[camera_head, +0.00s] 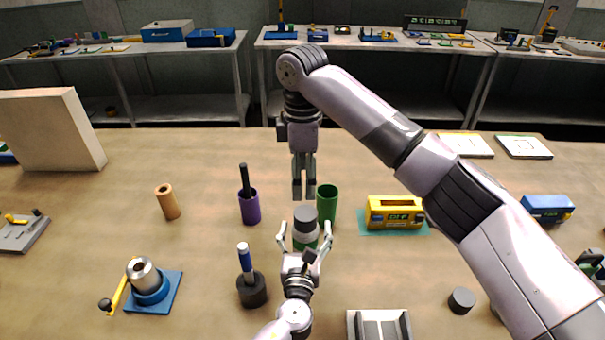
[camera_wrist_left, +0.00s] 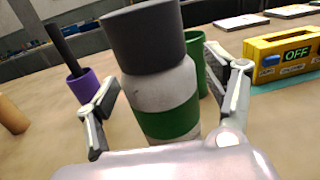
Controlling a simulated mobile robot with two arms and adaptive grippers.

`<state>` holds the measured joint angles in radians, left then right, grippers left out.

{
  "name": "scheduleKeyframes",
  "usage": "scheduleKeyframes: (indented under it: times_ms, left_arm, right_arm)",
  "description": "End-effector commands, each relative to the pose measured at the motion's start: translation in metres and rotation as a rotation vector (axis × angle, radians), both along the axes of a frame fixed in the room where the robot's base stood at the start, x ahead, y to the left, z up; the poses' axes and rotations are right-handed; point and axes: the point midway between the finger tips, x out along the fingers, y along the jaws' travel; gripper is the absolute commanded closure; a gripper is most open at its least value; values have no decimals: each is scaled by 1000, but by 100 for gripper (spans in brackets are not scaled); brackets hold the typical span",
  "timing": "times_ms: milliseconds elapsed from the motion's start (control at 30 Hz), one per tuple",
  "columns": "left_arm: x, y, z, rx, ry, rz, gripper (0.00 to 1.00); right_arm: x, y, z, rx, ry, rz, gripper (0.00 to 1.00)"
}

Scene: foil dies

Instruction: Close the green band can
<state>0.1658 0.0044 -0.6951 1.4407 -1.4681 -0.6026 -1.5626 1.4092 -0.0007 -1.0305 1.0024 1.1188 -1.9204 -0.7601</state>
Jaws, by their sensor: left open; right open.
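The green band can (camera_head: 306,231) stands upright on the table, a pale grey body with a green band. A dark grey lid (camera_head: 305,213) sits on top of it; I cannot tell whether it is fully seated. In the left wrist view the can (camera_wrist_left: 165,91) with its green band and the lid (camera_wrist_left: 145,38) fill the middle. My left gripper (camera_head: 305,238) is open, one finger on each side of the can, with gaps visible in the wrist view. My right gripper (camera_head: 304,195) points down just above or behind the lid, open and empty.
A green cup (camera_head: 327,203) stands close behind the can. A purple cup (camera_head: 250,208) with a dark rod, a blue-handled tool in a black holder (camera_head: 252,290) and a yellow box showing "OFF" (camera_head: 394,213) are around. A dark round piece (camera_head: 461,300) lies at right.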

Motion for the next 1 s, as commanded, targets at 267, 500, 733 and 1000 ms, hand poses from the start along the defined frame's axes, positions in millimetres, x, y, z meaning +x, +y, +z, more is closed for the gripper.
scheduleKeyframes:
  times_ms: [267, 500, 733, 1000]
  left_arm:
    - [-12, 1, -1, 0, 1, -1, 24]
    - [-61, 5, -1, -2, 4, -2, 24]
    - [-103, 9, -1, 1, 2, -1, 24]
    - [-120, 10, 0, 0, 0, 0, 24]
  right_arm:
    - [0, 0, 0, 0, 0, 0, 31]
    - [0, 0, 0, 0, 0, 0, 31]
    - [0, 0, 0, 0, 0, 0, 31]
    - [0, 0, 0, 0, 0, 0, 31]
